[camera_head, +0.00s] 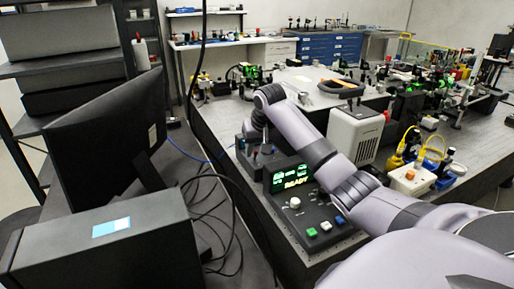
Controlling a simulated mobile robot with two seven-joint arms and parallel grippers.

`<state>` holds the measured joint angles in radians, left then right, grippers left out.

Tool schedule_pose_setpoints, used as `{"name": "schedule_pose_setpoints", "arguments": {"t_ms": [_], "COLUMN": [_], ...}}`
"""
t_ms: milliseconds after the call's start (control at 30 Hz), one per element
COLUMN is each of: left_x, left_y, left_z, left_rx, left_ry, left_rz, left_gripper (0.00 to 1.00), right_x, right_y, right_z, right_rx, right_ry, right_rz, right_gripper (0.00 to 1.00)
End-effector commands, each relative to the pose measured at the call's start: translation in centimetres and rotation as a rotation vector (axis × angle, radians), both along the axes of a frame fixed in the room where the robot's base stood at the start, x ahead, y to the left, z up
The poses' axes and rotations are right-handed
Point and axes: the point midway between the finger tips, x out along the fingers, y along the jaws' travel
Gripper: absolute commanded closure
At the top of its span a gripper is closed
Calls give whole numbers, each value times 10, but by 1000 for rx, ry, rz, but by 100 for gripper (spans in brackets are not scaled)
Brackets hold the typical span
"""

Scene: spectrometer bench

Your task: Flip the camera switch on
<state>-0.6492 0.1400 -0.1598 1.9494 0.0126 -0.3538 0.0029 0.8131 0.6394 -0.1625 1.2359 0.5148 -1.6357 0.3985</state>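My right arm reaches in from the lower right, across the bench, and bends down at its far end. My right gripper (259,142) points down at a small dark grey box (262,168) behind the control unit. The fingertips are small and dark here, so I cannot tell whether they are open or touching the box. I cannot make out the camera switch for sure; it may be on this box, partly hidden by the gripper. The control unit (314,222) has a lit green display reading "READY", a white knob and green, white and blue buttons. My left gripper is out of view.
A black monitor (95,135) and a dark case (105,245) with a small lit screen stand at left, with loose black cables beside them. A white box (355,133) stands right of my forearm. Optics crowd the right of the bench (222,120).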

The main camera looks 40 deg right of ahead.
Motion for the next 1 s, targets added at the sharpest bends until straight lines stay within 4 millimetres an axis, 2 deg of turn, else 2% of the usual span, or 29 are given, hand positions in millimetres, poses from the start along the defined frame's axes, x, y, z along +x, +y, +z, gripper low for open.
{"name": "schedule_pose_setpoints", "arguments": {"t_ms": [133,200,267,1000], "left_x": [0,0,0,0], "left_y": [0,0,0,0], "left_z": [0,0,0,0], "left_rx": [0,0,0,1], "left_ry": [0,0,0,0], "left_rz": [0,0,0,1], "left_gripper": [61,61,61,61], "right_x": [0,0,0,-6], "right_y": [0,0,0,2], "right_z": [0,0,0,-2], "right_rx": [0,0,0,-44], "right_ry": [0,0,0,-139], "right_rz": [0,0,0,-1], "right_gripper": [61,84,100,100]}}
